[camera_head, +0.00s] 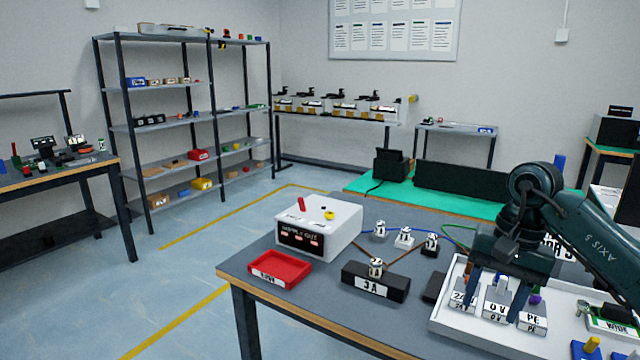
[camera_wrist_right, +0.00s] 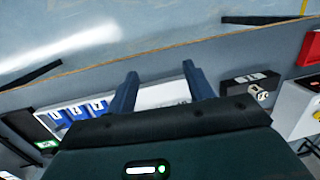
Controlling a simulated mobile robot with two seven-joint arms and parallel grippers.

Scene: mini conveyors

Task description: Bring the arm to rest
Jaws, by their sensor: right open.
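My right arm (camera_head: 580,225) comes in from the right. Its gripper (camera_head: 491,308) points down over the white tray (camera_head: 455,327), in front of the blocks labelled 0V (camera_head: 497,310) and PE (camera_head: 533,322). In the right wrist view the two fingers (camera_wrist_right: 160,72) are spread apart, with nothing between them but the tray (camera_wrist_right: 165,95) below. I cannot tell the exact height above the tray. My left gripper is not in view.
A grey table holds a white supply box (camera_head: 335,228), a red tray (camera_head: 280,269), a black 3A block (camera_head: 375,285) and several small terminals with wires. A green-topped bench (camera_head: 350,183) with black equipment stands behind. Shelves (camera_head: 160,125) stand at the back left. The floor at left is clear.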

